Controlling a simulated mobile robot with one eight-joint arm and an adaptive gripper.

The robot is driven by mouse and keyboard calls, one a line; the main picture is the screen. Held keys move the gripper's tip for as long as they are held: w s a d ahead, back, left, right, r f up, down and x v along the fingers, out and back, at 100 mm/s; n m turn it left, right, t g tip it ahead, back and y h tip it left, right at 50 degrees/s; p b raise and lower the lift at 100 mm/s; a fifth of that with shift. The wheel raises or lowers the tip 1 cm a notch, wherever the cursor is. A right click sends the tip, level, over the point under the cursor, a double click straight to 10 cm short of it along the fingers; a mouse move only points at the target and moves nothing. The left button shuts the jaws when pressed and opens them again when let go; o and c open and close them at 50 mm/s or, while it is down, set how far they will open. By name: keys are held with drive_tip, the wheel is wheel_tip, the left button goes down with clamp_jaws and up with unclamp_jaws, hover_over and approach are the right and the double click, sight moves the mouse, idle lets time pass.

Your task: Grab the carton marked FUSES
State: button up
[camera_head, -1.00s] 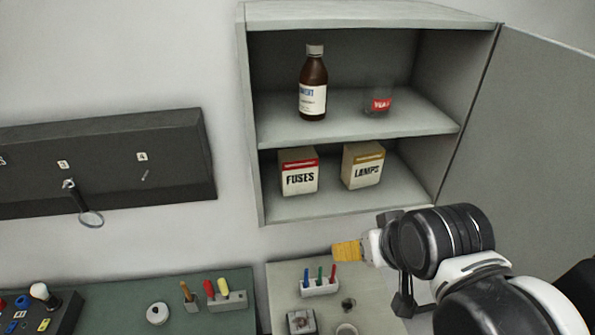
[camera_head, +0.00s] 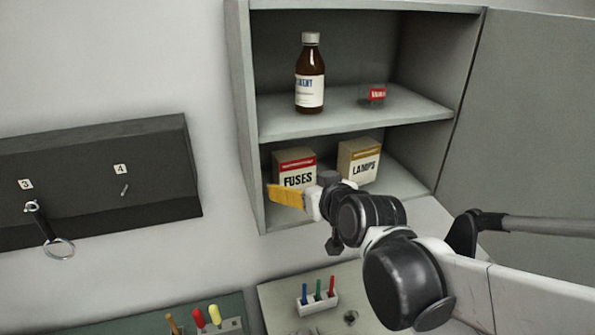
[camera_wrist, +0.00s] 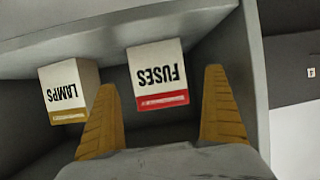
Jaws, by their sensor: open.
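The FUSES carton (camera_head: 294,165) is a cream box with a red band, upright on the cabinet's lower shelf at the left. In the wrist view the FUSES carton (camera_wrist: 158,72) appears upside down, ahead of and between my fingers. My gripper (camera_head: 286,196) is in front of the carton's lower part in the head view and hides some of it. In the wrist view my gripper (camera_wrist: 165,110) has its two yellow fingers spread wide, with nothing held between them. The fingertips do not appear to touch the carton.
The LAMPS carton (camera_head: 359,162) stands just right of FUSES, with a gap between. The cabinet's left wall (camera_head: 247,130) is close to FUSES. The open door (camera_head: 530,120) is at right.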

sight(298, 177)
drive_tip(key=shift+x, duration=1.1)
drive_tip(key=shift+w+r+p+x, duration=0.1)
drive_tip(key=shift+r+p+x, duration=0.1)
drive_tip(key=shift+x, duration=1.15)
drive_tip(key=shift+w+r+p+x, duration=0.1)
drive_tip(key=shift+r+p+x, duration=0.1)
drive_tip(key=shift+x, duration=1.15)
drive_tip(key=shift+s+d, duration=0.1)
drive_tip(key=shift+d, duration=0.05)
drive_tip(key=c, duration=1.2)
